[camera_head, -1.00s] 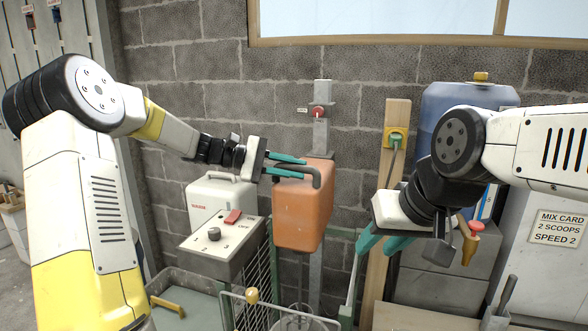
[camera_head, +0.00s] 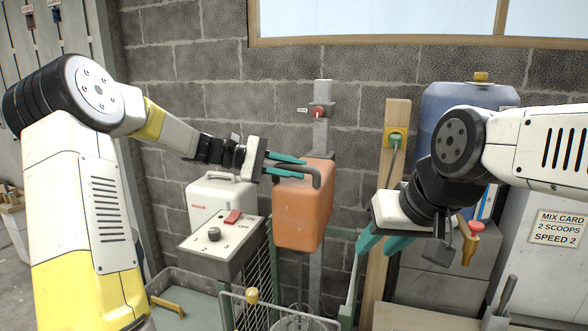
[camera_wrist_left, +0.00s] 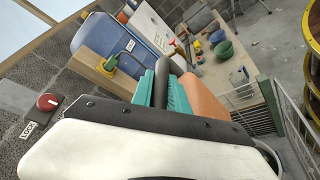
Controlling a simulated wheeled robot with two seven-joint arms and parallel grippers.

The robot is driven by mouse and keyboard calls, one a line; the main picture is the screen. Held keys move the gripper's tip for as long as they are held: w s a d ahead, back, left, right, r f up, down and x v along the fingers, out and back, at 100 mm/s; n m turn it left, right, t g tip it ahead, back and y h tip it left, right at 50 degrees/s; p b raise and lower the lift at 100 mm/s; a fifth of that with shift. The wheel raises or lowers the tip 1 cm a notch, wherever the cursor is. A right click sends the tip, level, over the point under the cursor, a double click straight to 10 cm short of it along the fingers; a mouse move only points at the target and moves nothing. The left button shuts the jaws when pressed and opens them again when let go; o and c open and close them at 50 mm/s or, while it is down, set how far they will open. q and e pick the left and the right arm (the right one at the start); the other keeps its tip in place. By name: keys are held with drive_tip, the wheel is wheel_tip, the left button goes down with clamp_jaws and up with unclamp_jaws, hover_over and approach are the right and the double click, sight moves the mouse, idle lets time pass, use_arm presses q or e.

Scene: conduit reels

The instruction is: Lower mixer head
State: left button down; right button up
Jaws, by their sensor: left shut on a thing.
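The orange mixer head (camera_head: 302,212) sits on a grey upright column (camera_head: 320,140) against the block wall. My left gripper (camera_head: 290,166) is shut on the dark handle (camera_head: 314,178) at the top of the head. In the left wrist view the teal fingers (camera_wrist_left: 165,88) close around the dark handle bar, with the orange head (camera_wrist_left: 203,97) beside it. A red lock knob (camera_head: 319,112) is on the column above the head; it also shows in the left wrist view (camera_wrist_left: 47,102) beside a LOCK label. My right gripper (camera_head: 385,241) hangs empty to the right, its teal fingers apart.
A control box (camera_head: 222,246) with a red switch and a dial stands left of the head. A wire guard (camera_head: 275,296) with a yellow knob is below it, around a partly visible bowl (camera_head: 300,323). A blue container (camera_head: 440,100) and a wooden post (camera_head: 380,240) stand to the right.

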sight(293, 223)
use_arm(q)
wheel_tip(293, 223, down, 17)
drive_tip(key=shift+f, duration=0.1)
idle(0.5)
drive_tip(key=c, duration=1.3)
unclamp_jaws()
drive_tip(key=shift+r, duration=0.25)
drive_tip(key=shift+r, duration=0.35)
wheel_tip(293, 223, up, 3)
drive_tip(key=s+r, duration=0.1)
drive_tip(key=s, duration=1.5)
